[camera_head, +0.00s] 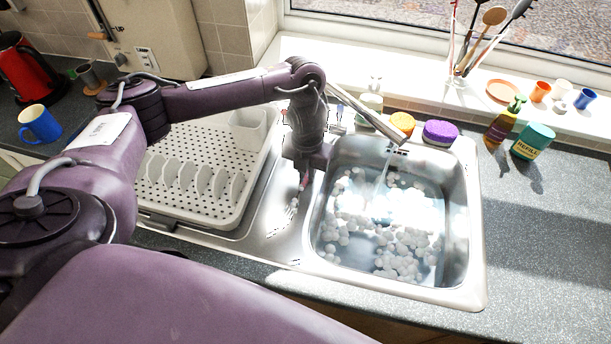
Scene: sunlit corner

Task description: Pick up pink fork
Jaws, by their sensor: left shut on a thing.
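My left gripper (304,172) reaches down from its arm over the metal strip between the dish rack and the sink basin. It is shut on the pink fork (303,184). Only a small pink part of the fork shows below the fingers, and the gripper hides much of it. A pale shape just below may be its lower end, but it is too small to tell. I cannot tell whether the fork touches the metal. My right gripper is not in view.
The white dish rack (150,208) stands left of the gripper. The sink basin (472,235) with foamy water and a running tap (365,112) is on the right. Sponges and bottles line the back. The counter (550,240) at right is clear.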

